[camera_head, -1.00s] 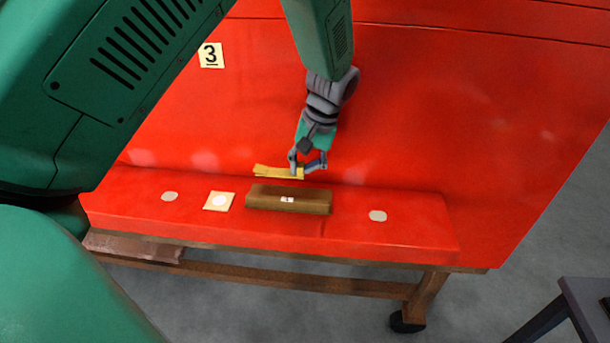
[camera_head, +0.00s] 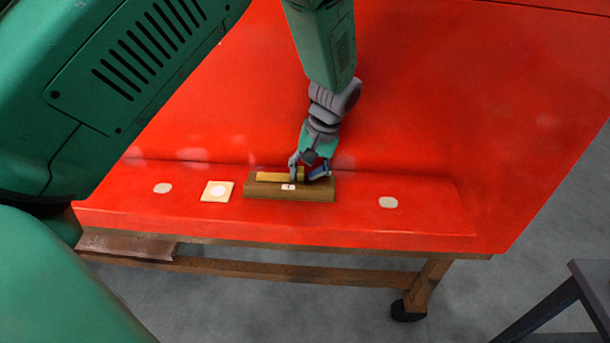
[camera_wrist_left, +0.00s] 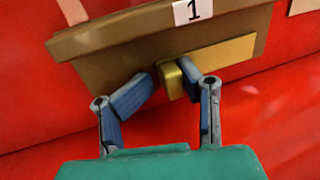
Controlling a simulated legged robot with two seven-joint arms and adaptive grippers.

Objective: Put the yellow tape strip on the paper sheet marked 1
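The yellow tape strip (camera_head: 278,176) lies along the upper part of a brown block (camera_head: 255,192); I cannot tell whether it rests there or hovers slightly above. My left gripper (camera_head: 306,179) is at the strip's right end. The strip's flat part (camera_wrist_left: 223,55) extends to the right, over the block. The small white paper marked 1 (camera_wrist_left: 193,10) is on the block, just beyond the strip. My right gripper is out of view.
The block sits on a red ledge (camera_head: 120,207) below a sloping red panel (camera_head: 430,100). A pale square with a white disc (camera_head: 217,191) lies left of the block. Pale round spots flank them. A rusty wheeled frame (camera_head: 300,273) is below, and a dark stand (camera_head: 545,315) at lower right.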

